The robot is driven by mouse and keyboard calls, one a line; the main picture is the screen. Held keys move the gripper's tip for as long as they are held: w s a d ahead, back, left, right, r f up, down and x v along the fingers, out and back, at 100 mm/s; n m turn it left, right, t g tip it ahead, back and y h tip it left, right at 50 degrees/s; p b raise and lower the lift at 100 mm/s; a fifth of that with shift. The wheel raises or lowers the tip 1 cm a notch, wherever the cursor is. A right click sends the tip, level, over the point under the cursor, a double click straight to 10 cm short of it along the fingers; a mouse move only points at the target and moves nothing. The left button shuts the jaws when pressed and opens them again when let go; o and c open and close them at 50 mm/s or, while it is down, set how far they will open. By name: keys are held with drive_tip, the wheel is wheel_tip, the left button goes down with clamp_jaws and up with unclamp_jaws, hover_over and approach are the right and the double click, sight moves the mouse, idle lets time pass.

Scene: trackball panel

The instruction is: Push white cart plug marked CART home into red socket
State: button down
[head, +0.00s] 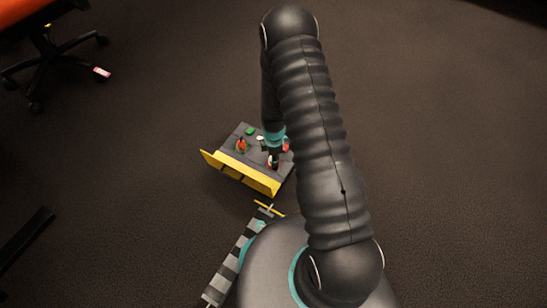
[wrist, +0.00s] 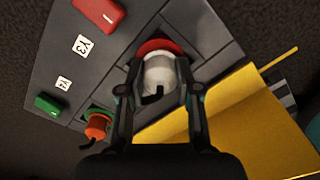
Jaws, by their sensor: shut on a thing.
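A white plug (wrist: 158,72) is held between the two fingers of my gripper (wrist: 158,84), one finger on each side. A dark curved mark shows on its near end; I cannot read any CART lettering. The red socket (wrist: 156,45) shows as a red rim just beyond the plug's far end, and the plug lines up with it. The plug covers the socket's opening, so I cannot tell how deep it sits. In the head view my gripper (head: 273,156) is low over the panel, partly hidden by my arm.
The dark grey panel (wrist: 70,70) carries a red block (wrist: 100,13), a green block (wrist: 47,104), white labels and an orange plug (wrist: 97,126) at a green socket. A yellow ledge (wrist: 235,115) runs along one side. An office chair (head: 50,45) stands far left on open carpet.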

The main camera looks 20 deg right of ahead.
drive_tip(key=shift+f, duration=0.2)
drive_tip(key=c, duration=0.7)
unclamp_jaws()
wheel_tip(320, 180, up, 12)
idle(0.5)
